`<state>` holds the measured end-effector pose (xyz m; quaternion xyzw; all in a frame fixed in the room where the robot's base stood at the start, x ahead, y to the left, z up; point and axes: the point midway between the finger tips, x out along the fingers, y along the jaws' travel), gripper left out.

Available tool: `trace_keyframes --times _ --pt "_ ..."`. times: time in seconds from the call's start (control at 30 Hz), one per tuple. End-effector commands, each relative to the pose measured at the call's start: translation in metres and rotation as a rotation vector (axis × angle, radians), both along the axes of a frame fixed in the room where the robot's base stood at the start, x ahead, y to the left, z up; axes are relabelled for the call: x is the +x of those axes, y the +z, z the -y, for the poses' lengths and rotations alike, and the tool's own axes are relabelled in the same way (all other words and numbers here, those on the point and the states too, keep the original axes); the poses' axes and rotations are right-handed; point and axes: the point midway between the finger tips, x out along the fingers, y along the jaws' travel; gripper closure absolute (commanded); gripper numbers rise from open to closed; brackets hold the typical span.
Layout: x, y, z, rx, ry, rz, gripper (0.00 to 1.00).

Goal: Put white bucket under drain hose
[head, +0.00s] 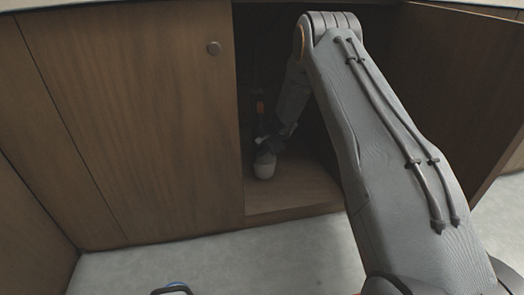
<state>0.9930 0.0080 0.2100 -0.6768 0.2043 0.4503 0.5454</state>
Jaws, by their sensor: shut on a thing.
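The white bucket (265,168) is small and pale in the head view. It is inside the dark cabinet, at or just above the cabinet floor; I cannot tell whether it touches. My gripper (268,147) reaches down into the cabinet from above and is shut on the upper part of the bucket. The bucket looks about upright. The drain hose cannot be made out in the dark interior. A small orange-red part (260,107) shows above the gripper, and I cannot tell what it belongs to.
The cabinet floor (300,187) is bare to the right of the bucket. A closed wooden door (130,120) with a round knob borders the opening on the left. An open door (455,75) stands on the right. A blue and black object (176,286) shows at the bottom edge.

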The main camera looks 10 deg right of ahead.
Motion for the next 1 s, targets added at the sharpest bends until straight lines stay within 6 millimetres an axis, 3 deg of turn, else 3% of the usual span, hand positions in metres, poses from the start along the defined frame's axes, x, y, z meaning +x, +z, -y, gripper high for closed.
trace_keyframes --times 0.17,0.2,0.27,0.63,1.0 --pt "0.0 -0.003 0.002 0.0 -0.001 0.0 1.0" --pt "0.0 -0.004 0.002 0.0 -0.001 0.0 0.87" --pt "0.0 -0.003 0.003 -0.001 -0.003 0.0 0.8" --pt "-0.001 0.002 0.005 -0.001 -0.004 0.0 0.8" --pt "-0.036 0.062 0.02 -0.001 -0.006 0.0 0.8"
